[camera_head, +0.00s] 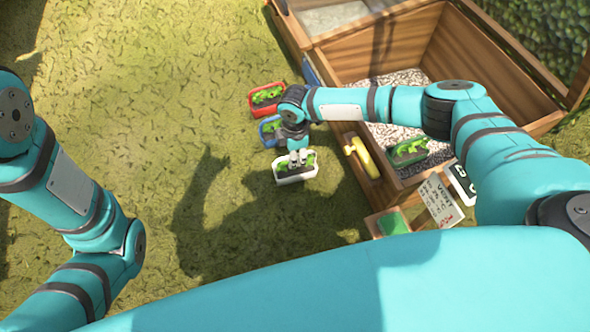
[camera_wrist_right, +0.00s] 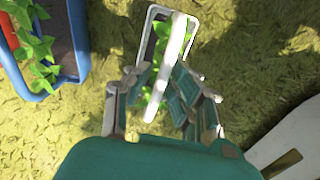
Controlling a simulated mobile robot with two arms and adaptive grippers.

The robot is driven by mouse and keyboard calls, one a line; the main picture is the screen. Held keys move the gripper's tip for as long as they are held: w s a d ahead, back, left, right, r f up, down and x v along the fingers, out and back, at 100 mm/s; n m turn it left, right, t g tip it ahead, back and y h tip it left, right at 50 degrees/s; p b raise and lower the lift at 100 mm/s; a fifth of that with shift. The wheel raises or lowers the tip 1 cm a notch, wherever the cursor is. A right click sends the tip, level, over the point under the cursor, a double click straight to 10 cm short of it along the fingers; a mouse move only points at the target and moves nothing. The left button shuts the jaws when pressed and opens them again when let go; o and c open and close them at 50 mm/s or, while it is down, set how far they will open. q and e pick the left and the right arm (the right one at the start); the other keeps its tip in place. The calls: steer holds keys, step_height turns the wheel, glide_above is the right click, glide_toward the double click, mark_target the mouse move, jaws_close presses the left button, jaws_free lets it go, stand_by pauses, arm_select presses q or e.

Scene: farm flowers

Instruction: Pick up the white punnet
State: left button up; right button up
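The white punnet (camera_head: 297,178) holds green seedlings in dark soil and stands on the grass, left of the wooden planter. In the right wrist view the white punnet (camera_wrist_right: 144,38) lies just ahead of the fingers, with a white handle-like bar (camera_wrist_right: 173,53) slanting across it. My right gripper (camera_head: 298,158) is right over the punnet. Its fingers (camera_wrist_right: 163,86) are apart, one on each side of the bar. I cannot tell whether they touch it. My left arm shows at the left of the head view, but its gripper is out of view.
A blue punnet (camera_wrist_right: 78,45) with plants is close beside the white one, and a red punnet (camera_head: 266,98) is behind it. The wooden planter (camera_head: 400,50) stands to the right, with a green punnet (camera_head: 408,160) in it. Grass at the left is clear.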

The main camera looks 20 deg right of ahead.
jaws_close()
steer(key=shift+r, duration=0.15)
stand_by(0.4)
